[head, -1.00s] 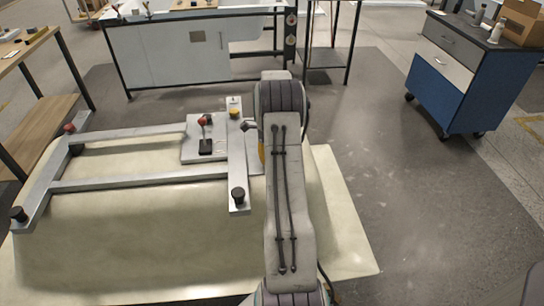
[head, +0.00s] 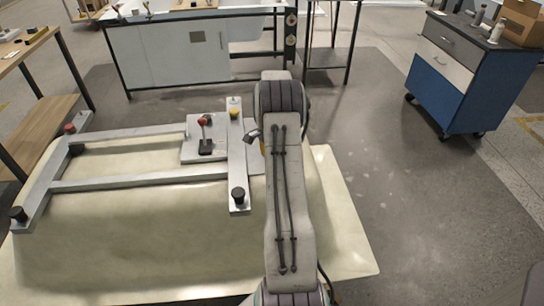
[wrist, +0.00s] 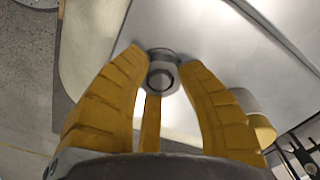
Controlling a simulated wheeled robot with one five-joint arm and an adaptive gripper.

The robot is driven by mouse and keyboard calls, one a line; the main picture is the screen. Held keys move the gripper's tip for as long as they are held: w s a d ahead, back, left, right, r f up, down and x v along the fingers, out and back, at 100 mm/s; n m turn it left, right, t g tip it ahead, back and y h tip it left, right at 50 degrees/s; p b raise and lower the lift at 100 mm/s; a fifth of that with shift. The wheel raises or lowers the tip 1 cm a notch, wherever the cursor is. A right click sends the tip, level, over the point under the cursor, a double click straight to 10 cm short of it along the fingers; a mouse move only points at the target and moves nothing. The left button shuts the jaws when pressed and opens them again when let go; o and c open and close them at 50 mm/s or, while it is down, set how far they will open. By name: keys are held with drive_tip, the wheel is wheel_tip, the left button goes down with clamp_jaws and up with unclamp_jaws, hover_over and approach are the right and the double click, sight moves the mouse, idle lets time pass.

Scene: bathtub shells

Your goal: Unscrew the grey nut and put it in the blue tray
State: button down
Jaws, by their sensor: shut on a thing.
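A dark ring shows just behind the nut, over the pale grey metal surface. I cannot tell how far the nut is along its thread. In the head view, my arm hides the nut and most of the gripper. I see no blue tray in either view.
A metal frame (head: 130,181) with black knobs lies on the cream tub shell (head: 130,245). A plate with a red-topped lever (head: 204,123) and a yellow knob (head: 235,113) are left of my arm. A blue cabinet (head: 448,92) stands right; floor between is clear.

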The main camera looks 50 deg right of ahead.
drive_tip(key=n, duration=0.4)
drive_tip(key=shift+f+n, duration=0.1)
drive_tip(key=shift+n, duration=0.2)
drive_tip(key=c, duration=0.8)
unclamp_jaws()
drive_tip(key=shift+c, duration=0.3)
drive_tip(key=shift+c, duration=0.6)
